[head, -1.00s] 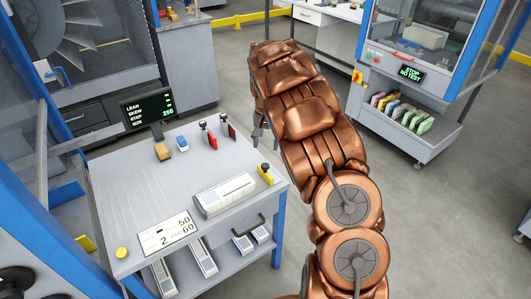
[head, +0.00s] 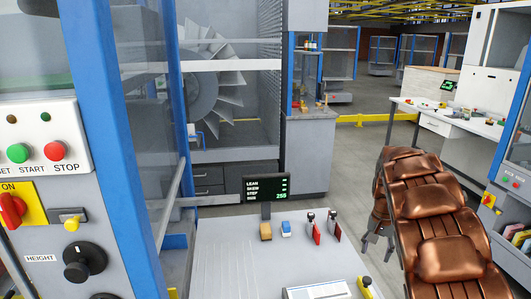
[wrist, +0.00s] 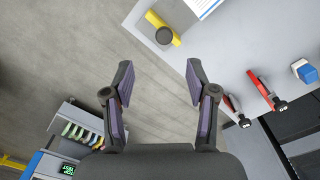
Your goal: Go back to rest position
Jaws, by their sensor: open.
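My copper-coloured arm rises at the lower right of the head view. My gripper (head: 376,240) hangs from its far end, a small dark shape partly hidden by the arm, to the right of the grey worktable (head: 215,262). In the wrist view my gripper (wrist: 159,75) is open, its two dark fingers apart with only grey floor between them. The table's edge and a yellow block with a dark knob (wrist: 164,33) lie just beyond the fingers. Nothing is held.
A control panel (head: 38,143) and blue post fill the left.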

